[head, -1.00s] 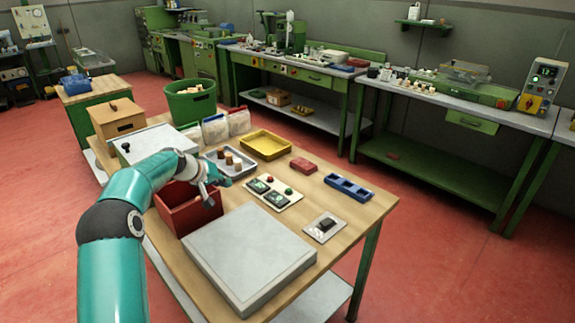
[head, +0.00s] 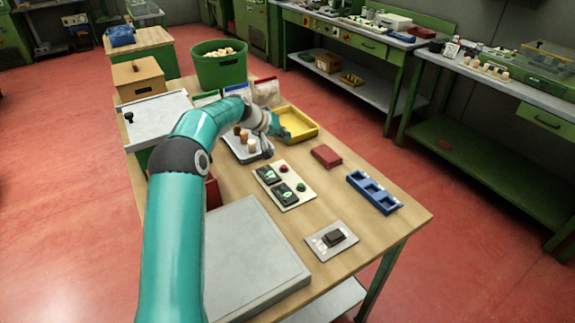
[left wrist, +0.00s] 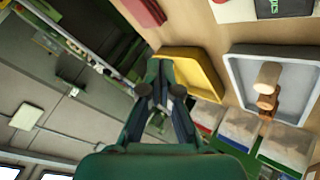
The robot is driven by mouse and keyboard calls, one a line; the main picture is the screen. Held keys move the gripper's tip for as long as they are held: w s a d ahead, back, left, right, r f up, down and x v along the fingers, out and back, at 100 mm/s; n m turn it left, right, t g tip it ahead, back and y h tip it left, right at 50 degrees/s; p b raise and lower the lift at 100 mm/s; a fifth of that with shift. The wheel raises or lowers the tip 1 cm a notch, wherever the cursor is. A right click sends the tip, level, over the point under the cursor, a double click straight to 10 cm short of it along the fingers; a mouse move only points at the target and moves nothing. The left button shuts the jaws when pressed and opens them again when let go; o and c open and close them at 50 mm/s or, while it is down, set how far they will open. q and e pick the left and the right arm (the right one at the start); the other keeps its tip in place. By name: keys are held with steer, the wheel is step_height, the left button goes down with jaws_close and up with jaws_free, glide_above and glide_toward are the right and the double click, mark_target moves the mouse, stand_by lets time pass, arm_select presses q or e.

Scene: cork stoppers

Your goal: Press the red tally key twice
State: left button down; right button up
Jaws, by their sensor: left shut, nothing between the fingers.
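The red tally key (head: 283,168) is a small round button at the far end of a pale panel (head: 291,177) on the wooden table. A green button (head: 300,186) and two dark counters with green marks (head: 286,193) share the panel. My left gripper (head: 268,152) is shut and empty, between the grey cork tray and the yellow tray, behind and left of the red key and apart from it. In the left wrist view the shut fingers (left wrist: 160,92) show, and only an edge of the panel (left wrist: 235,10). My right gripper is out of view.
A yellow tray (head: 313,134), a grey tray (head: 238,152) with corks, a red block (head: 326,156), a blue compartment tray (head: 374,191) and a black switch plate (head: 320,241) surround the panel. A grey slab (head: 250,260) lies in front. Bags stand behind.

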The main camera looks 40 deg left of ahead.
arm_select(q)
steer(key=b, duration=0.5)
glide_above(282, 167)
step_height(282, 167, down, 7)
steer(key=shift+f, duration=0.2)
steer(key=shift+f+b, duration=0.75)
steer(key=shift+b, duration=0.05)
steer(key=shift+f, duration=0.1)
stand_by(0.6)
steer(key=shift+f+b, duration=0.2)
steer(key=shift+b, duration=0.25)
steer(key=shift+f+b, duration=0.5)
steer(key=shift+b, duration=0.05)
stand_by(0.5)
steer(key=shift+r+p, duration=0.55)
steer(key=shift+r, duration=0.35)
